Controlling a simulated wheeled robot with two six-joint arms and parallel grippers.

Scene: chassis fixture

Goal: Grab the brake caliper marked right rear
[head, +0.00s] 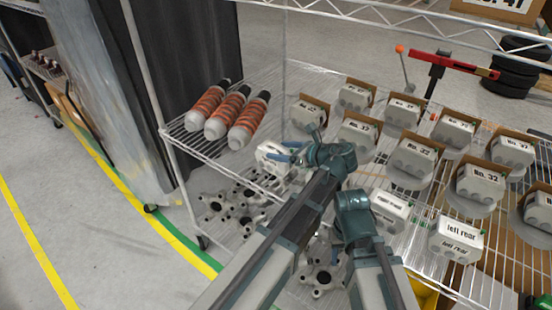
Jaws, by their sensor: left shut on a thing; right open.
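My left gripper (290,153) is shut on a white caliper (270,153), held above the left part of the wire shelf; no marking on it can be read. A white caliper marked "left rear" (457,240) stands at the shelf's lower right. Another white caliper (389,208) stands left of it, beside my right gripper, with a label too small to read. My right gripper (354,208) is open; its fingertips are hard to make out. I cannot read "right rear" on any caliper.
Several calipers marked "No. 32" (412,160) stand on the wire shelf. Orange-and-white shock absorbers (249,119) lie at its left end. Several metal hubs (217,204) lie below. A red-and-black tool (440,65) rises behind, and wire rails (400,22) cross the top.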

